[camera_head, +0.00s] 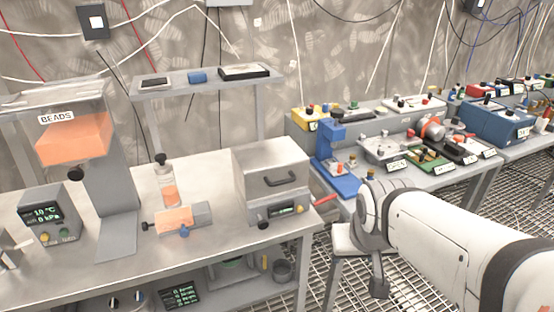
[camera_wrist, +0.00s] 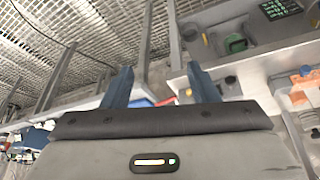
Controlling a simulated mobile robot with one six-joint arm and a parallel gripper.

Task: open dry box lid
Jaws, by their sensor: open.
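The dry box, which I take to be the steel box (camera_head: 263,195) with a small lit display, stands at the right end of the near bench in the head view. Its lid (camera_head: 270,153) looks shut, and a dark bar handle (camera_head: 281,180) is on its front. My gripper (camera_wrist: 161,86) shows two blue-grey fingers spread apart, with nothing between them, in the wrist view. In the head view my arm is to the right of the box, apart from it, and the fingers cannot be made out. I cannot make out the box in the wrist view.
A beads hopper (camera_head: 75,140) and a clear bottle (camera_head: 167,187) stand left of the box. A red lever (camera_head: 324,200) juts out near its right side. A blue press (camera_head: 335,160) stands on the bench behind.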

